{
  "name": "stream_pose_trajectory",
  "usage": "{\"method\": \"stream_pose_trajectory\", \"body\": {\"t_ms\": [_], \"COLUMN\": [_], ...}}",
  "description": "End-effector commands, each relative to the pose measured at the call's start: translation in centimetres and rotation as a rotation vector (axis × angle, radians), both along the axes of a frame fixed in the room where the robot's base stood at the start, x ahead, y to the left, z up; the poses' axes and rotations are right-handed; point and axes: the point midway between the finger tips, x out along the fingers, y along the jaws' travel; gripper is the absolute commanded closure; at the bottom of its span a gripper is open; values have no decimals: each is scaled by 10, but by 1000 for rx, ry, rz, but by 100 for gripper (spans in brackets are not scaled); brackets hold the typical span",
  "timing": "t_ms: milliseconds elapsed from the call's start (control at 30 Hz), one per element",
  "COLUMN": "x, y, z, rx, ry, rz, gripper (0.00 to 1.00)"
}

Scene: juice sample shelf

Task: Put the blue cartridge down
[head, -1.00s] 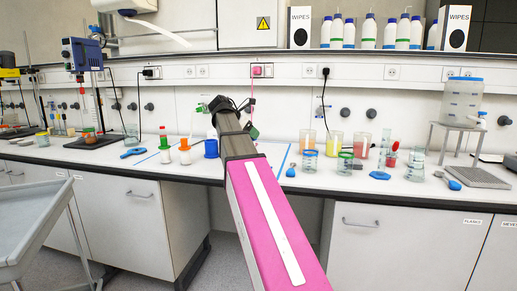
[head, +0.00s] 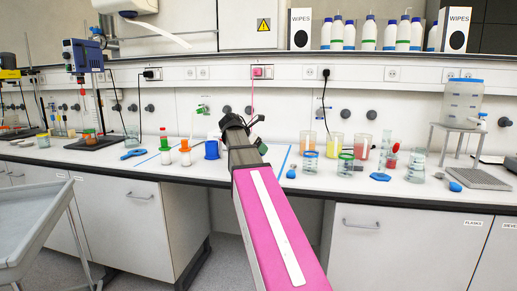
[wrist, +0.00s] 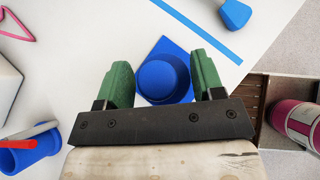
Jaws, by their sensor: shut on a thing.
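The blue cartridge (wrist: 163,82) is a round, cup-like piece between the green fingers of my gripper (wrist: 161,66) in the wrist view. My gripper is shut on it. A flat blue square (wrist: 176,47) shows behind the cartridge, over the white bench top; I cannot tell whether the cartridge touches it. In the head view my own arm hides the cartridge and most of the gripper, which is over the bench, right of the blue cup (head: 211,150).
White-based pieces with green (head: 164,151) and orange (head: 185,152) tops stand left of the blue cup. Beakers (head: 334,146) and jars (head: 345,163) stand to the right. A blue bulb (head: 291,173) lies near the front edge. Blue tape (head: 285,160) marks the bench.

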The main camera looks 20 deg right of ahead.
Motion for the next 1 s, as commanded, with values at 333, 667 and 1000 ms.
{"method": "stream_pose_trajectory", "body": {"t_ms": [333, 667, 1000], "x": [0, -2, -11], "y": [0, 11, 60], "z": [-2, 10, 54], "rx": [0, 0, 0], "ry": [0, 0, -1], "rz": [0, 1, 2], "gripper": [13, 13, 13]}}
